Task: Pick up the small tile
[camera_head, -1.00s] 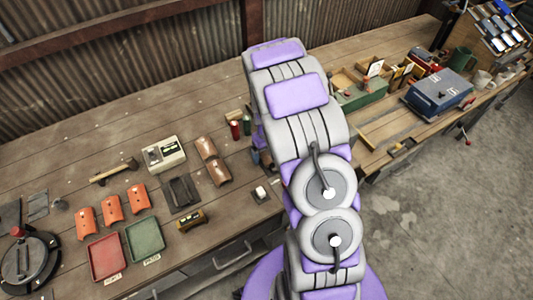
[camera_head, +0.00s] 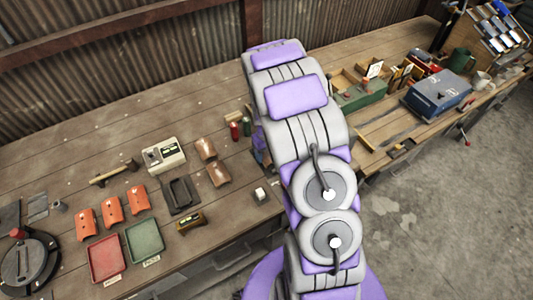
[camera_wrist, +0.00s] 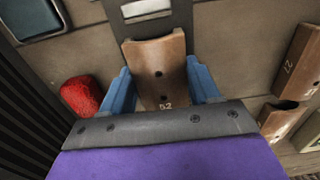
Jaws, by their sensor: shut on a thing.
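My gripper (camera_wrist: 162,88) shows in the wrist view with its two blue fingers on either side of a brown curved tile (camera_wrist: 158,58). It is shut on this tile, which has dark holes and a pale marking near its lower end. Whether the tile still touches the surface below, I cannot tell. In the head view my purple and grey arm hides the gripper and the held tile. Two other brown curved tiles lie on the bench, one (camera_head: 205,148) behind the other (camera_head: 218,174). Brown tiles also show at the right of the wrist view (camera_wrist: 298,62).
A red object (camera_wrist: 82,96) lies left of the fingers, and a grey metal plate (camera_wrist: 181,22) is beyond the tile. On the bench (camera_head: 85,150) are orange tiles (camera_head: 112,210), a red tray (camera_head: 107,258), a green tray (camera_head: 144,240) and a scale (camera_head: 164,155). A blue box (camera_head: 438,95) stands right.

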